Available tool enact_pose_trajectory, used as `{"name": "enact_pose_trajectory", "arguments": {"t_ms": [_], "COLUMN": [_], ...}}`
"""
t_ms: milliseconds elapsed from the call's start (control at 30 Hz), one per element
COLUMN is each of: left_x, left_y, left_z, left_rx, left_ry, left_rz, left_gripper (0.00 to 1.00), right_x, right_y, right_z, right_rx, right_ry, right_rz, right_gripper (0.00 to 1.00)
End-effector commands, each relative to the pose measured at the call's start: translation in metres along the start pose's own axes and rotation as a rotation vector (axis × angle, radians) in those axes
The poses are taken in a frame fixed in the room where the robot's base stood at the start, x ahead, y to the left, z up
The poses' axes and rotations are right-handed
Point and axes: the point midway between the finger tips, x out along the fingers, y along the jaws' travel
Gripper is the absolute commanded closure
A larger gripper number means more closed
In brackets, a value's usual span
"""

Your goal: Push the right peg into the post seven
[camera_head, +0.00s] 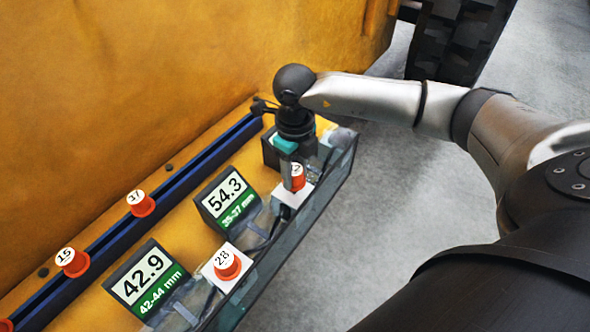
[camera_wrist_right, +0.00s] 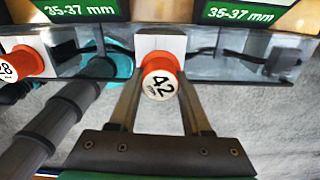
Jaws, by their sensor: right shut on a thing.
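A red peg with a round white cap (camera_head: 297,170) stands at or just over a white block (camera_head: 290,197) at the right end of the bench. Another red peg, marked 28 (camera_head: 227,262), sits on a second white block. I see no label naming post seven. My left gripper is not in view.
Red pegs marked 37 (camera_head: 141,203) and 15 (camera_head: 72,262) stand along a blue rail (camera_head: 110,237). Displays read 54.3 (camera_head: 226,197) and 42.9 (camera_head: 144,279). A clear panel (camera_head: 290,240) edges the bench front. A yellow wall (camera_head: 140,80) rises behind.

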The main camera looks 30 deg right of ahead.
Motion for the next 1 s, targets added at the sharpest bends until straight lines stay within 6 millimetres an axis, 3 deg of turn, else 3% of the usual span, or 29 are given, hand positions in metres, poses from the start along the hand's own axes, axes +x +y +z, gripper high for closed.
{"name": "enact_pose_trajectory", "arguments": {"t_ms": [1000], "left_x": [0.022], "left_y": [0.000], "left_z": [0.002], "left_rx": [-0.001], "left_ry": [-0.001], "left_rz": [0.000], "left_gripper": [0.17], "right_x": [0.027], "right_y": [0.000], "right_z": [0.000], "right_rx": [0.000], "right_ry": [0.000], "right_rz": [0.000], "right_gripper": [1.00]}}
